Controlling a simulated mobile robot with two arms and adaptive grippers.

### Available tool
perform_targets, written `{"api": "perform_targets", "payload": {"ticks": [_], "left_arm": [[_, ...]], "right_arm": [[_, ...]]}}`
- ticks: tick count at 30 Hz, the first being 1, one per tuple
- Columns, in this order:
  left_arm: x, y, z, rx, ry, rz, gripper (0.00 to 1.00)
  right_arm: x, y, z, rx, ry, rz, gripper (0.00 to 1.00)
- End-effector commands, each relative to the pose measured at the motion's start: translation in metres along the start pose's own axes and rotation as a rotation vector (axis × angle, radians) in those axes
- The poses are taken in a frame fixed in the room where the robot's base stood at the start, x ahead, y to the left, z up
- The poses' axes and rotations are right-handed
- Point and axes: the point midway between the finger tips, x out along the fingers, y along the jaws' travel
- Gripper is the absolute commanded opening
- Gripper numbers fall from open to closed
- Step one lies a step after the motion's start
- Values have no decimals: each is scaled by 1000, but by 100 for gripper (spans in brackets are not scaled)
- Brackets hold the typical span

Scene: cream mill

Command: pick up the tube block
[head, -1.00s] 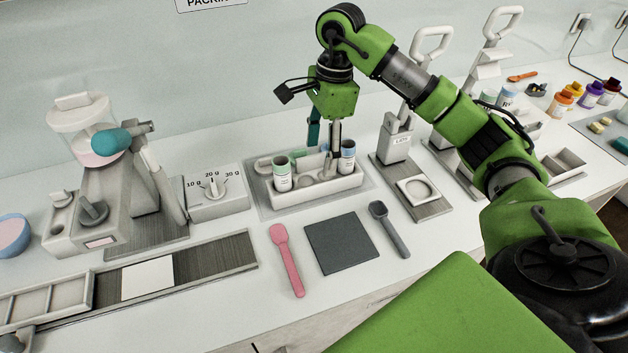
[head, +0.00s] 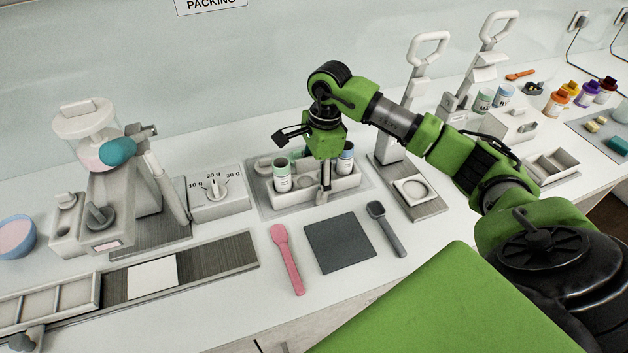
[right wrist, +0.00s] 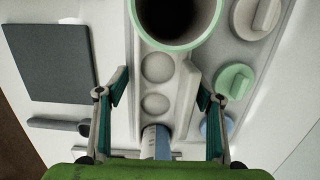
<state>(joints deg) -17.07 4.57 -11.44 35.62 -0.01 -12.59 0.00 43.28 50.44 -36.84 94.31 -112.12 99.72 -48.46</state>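Two empty wells show there. I cannot tell whether the fingers touch it. My left gripper is not in view.
Caps (right wrist: 236,80) sit in a tray section beside the wells. In front lie a pink spatula (head: 287,262), a dark square mat (head: 343,243) and a grey scoop (head: 386,228). A dial box (head: 218,199) and mill (head: 105,200) stand left, a press (head: 400,150) right.

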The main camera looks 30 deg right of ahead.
Motion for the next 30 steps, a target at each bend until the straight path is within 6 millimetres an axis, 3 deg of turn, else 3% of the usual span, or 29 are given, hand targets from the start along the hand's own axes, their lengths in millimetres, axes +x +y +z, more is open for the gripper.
{"api": "perform_targets", "payload": {"ticks": [1, 6, 19, 27, 30], "left_arm": [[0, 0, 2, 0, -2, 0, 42], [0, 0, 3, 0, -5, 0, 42], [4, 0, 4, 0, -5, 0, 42], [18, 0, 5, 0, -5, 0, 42], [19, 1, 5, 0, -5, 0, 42]], "right_arm": [[0, 0, 0, 0, 0, 0, 48], [0, 0, 0, 0, 0, 0, 7], [-6, -1, 1, -1, -2, -4, 7], [-30, -2, 4, 0, -2, -7, 7], [-42, 7, 12, -4, -3, -5, 7]]}}
